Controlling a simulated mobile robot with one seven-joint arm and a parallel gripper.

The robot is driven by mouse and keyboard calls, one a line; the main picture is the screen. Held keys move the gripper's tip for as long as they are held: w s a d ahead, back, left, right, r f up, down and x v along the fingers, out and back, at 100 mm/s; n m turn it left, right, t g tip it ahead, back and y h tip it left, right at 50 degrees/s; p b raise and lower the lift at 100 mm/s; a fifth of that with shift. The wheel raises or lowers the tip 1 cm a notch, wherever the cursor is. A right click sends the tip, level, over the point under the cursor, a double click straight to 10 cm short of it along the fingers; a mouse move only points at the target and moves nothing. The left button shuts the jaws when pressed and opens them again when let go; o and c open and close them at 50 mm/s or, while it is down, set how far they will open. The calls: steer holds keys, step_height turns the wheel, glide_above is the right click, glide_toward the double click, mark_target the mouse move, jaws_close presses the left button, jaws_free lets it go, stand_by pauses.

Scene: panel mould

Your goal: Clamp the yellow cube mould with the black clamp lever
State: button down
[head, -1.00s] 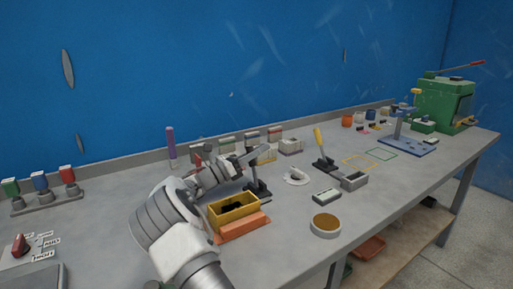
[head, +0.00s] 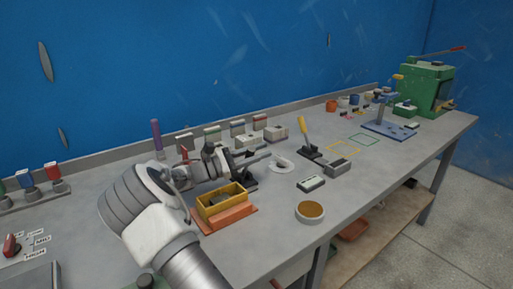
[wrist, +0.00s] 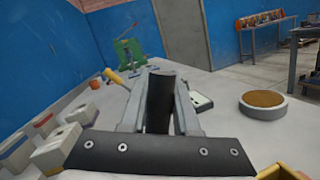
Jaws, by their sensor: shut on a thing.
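The yellow cube mould (head: 235,203) is an open box on an orange base near the bench's front edge, with something grey inside. It also shows at the lower right corner of the wrist view (wrist: 283,173). My gripper (head: 265,157) is just beyond and above the mould, above the black clamp base (head: 249,184). In the wrist view my gripper (wrist: 161,80) is shut on the black clamp lever (wrist: 160,103), which lies between its two grey fingers. The joint between lever and clamp base is hidden. I cannot tell whether the clamp touches the mould.
A small dark-and-white box (head: 311,183) and a round brown-filled dish (head: 310,211) lie near the front. Several pale boxes stand along the back. The bench's right half has free room.

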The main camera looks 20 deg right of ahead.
steer(key=shift+s+f, duration=0.15)
stand_by(0.3)
steer(key=c, duration=0.7)
jaws_free()
steer(key=shift+o, duration=0.2)
steer(key=p+v, duration=0.2)
steer(key=v, duration=1.5)
steer(key=shift+a, duration=0.25)
